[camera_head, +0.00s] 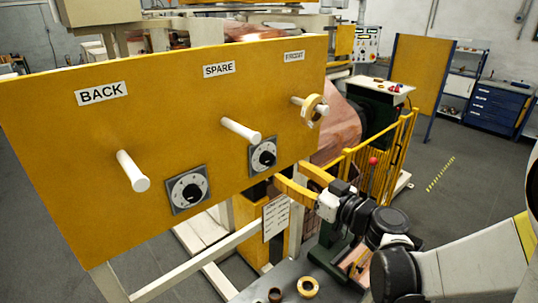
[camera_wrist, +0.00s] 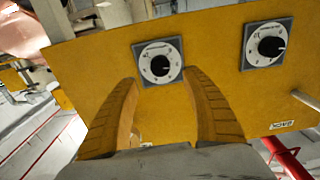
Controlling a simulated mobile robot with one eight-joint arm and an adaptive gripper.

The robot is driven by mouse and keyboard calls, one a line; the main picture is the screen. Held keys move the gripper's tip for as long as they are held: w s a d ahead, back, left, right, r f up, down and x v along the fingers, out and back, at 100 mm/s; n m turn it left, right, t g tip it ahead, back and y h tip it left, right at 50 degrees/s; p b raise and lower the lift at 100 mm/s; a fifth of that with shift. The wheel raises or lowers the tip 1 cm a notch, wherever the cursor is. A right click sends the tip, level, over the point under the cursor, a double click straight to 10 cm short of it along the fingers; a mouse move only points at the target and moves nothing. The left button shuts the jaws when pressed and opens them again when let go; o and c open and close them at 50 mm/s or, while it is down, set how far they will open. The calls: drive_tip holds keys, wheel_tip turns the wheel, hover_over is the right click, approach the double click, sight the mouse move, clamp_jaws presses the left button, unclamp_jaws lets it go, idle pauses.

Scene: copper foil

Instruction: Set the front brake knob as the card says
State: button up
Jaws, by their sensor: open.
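Two dials with black knobs sit low on the yellow panel (camera_head: 60,130). The right dial (camera_head: 262,157) is below SPARE in the head view and is the left dial (camera_wrist: 158,62) in the wrist view. The other dial (camera_head: 187,189) is nearer the BACK label and also shows in the wrist view (camera_wrist: 266,44). Their scale marks are too small to read. A white card (camera_head: 276,217) with small unreadable print hangs below the panel. My gripper (camera_head: 290,173) is open and empty near the right dial. In the wrist view its fingertips (camera_wrist: 160,79) frame that dial's lower edge.
White pegs (camera_head: 133,171) (camera_head: 241,131) stick out of the panel; a yellow ring (camera_head: 312,110) hangs on the rightmost one, under a blurred label (camera_head: 294,56). A yellow railing (camera_head: 385,160) stands right of the panel. Rings (camera_head: 307,288) lie below. Open floor lies at right.

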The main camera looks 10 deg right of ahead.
sight(270, 161)
drive_tip(key=p+x, duration=0.1)
drive_tip(key=x, duration=0.7)
drive_tip(key=shift+s, duration=0.1)
drive_tip(key=c, duration=1.2)
